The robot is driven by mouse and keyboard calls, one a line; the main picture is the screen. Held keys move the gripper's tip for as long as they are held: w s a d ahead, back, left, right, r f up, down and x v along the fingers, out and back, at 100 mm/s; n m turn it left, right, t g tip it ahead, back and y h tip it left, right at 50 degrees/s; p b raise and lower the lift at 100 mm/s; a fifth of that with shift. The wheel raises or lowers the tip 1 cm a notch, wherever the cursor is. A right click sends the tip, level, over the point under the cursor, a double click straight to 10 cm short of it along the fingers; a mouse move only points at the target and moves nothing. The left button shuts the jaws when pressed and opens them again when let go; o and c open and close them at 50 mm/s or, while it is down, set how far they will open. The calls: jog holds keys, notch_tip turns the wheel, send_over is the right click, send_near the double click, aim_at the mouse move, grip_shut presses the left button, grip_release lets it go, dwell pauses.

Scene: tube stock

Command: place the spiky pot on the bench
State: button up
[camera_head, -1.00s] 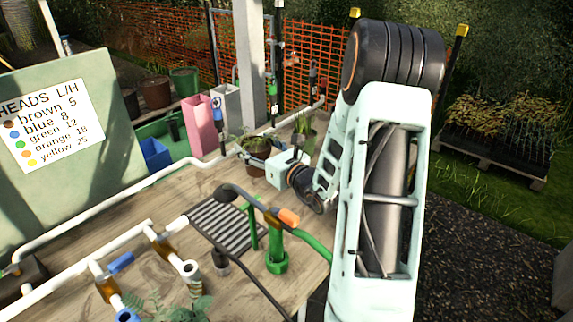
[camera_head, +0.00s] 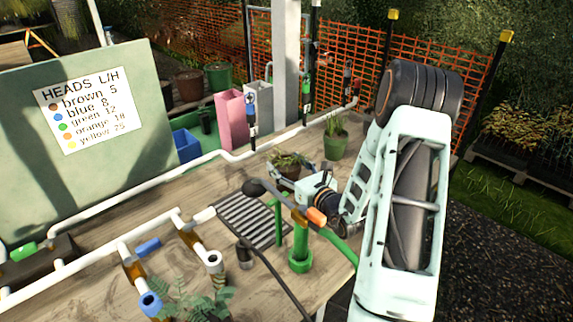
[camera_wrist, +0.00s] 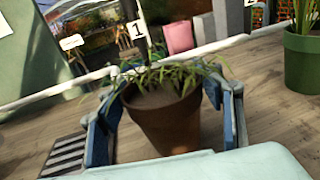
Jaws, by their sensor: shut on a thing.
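A brown terracotta pot (camera_wrist: 168,125) with thin, spiky, drooping green leaves sits between the blue pads of my gripper (camera_wrist: 170,92) in the wrist view. My gripper is shut on its sides, and the pot is upright or nearly so. In the head view the same pot (camera_head: 289,171) shows at the end of my gripper (camera_head: 291,178), partly hidden by it. The pot is over the wooden bench (camera_head: 190,190), at its far right part. Its base is partly hidden, so I cannot tell whether it touches the bench.
A green pot with upright leaves (camera_head: 335,146) stands on the bench just right of the held pot. A pink container (camera_head: 232,120) stands behind the bench.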

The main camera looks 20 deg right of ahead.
jog(key=shift+f, duration=0.2)
jog(key=o, duration=1.4)
jog(key=shift+r, duration=0.15)
jog(key=shift+r, duration=0.2)
jog(key=v, duration=1.2)
jog(key=shift+s+f+b, duration=0.1)
jog(key=shift+f+b, duration=0.05)
jog(key=shift+b, duration=0.2)
